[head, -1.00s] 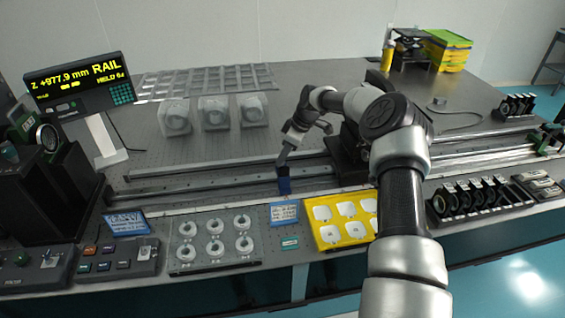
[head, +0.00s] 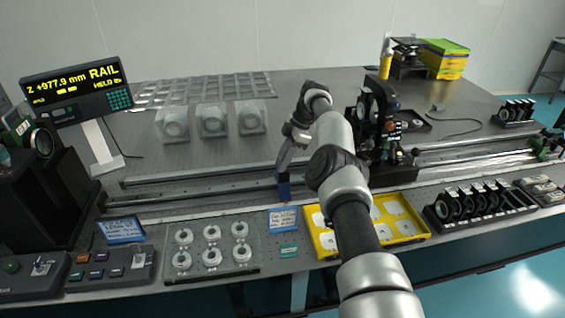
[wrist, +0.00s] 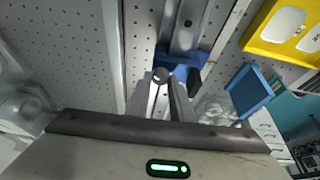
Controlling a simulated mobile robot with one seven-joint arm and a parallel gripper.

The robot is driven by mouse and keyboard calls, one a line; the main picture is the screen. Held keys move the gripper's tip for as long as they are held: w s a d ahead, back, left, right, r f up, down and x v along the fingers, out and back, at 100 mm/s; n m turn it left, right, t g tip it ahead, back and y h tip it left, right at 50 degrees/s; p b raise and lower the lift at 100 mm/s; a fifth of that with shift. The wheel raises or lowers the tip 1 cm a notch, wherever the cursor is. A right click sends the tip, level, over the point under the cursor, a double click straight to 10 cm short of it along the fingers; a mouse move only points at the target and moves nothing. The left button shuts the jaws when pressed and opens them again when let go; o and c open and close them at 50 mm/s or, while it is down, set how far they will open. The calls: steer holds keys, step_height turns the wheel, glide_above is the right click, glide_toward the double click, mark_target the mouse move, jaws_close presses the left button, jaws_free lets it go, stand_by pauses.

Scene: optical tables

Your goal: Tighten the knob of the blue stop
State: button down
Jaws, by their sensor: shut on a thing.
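The blue stop (head: 284,190) sits on the front rail (head: 235,198), left of the black carriage. In the wrist view the blue stop (wrist: 184,60) shows just beyond my fingertips, with its small round grey knob (wrist: 160,75) between them. My gripper (wrist: 168,92) is shut on the knob; in the head view my gripper (head: 283,170) reaches down to the stop from above. The fingers partly hide the knob and the near side of the stop. I cannot tell how tight the knob is.
A black carriage (head: 392,172) with optics stands right of my arm. In front are a blue label (head: 283,219), a yellow tray (head: 412,237) and a plate of rings (head: 212,272). A display (head: 78,88) reads "Z +977.9 mm RAIL HELD". Several cloudy blocks (head: 212,121) stand behind the rails.

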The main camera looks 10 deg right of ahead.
steer(key=shift+s+a+f, duration=0.1)
steer(key=shift+s+a, duration=0.05)
steer(key=shift+a, duration=0.15)
steer(key=c, duration=1.6)
jaws_free()
steer(key=shift+a, duration=0.1)
steer(key=shift+o, duration=0.2)
